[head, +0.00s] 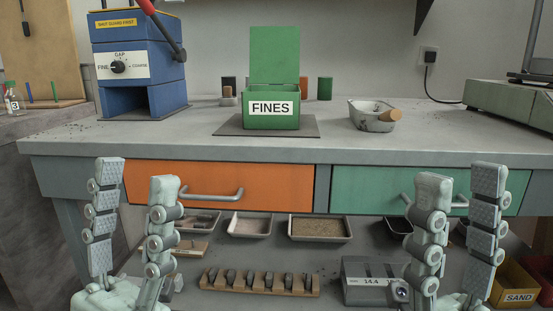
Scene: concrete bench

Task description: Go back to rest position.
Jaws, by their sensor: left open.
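My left gripper (138,170) is at the lower left of the head view, fingers pointing up and spread apart. It is open, with nothing between its fingers. My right gripper (461,170) is at the lower right, also upright, open and empty. Both appear in front of the bench, overlapping the drawer fronts in the picture. The left one overlaps the left end of the orange drawer (260,183). The right one overlaps the green drawer (375,188).
Trays (320,238), a wooden rack (258,290) and a SAND bin (516,296) are below. Drawer handles stick out.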

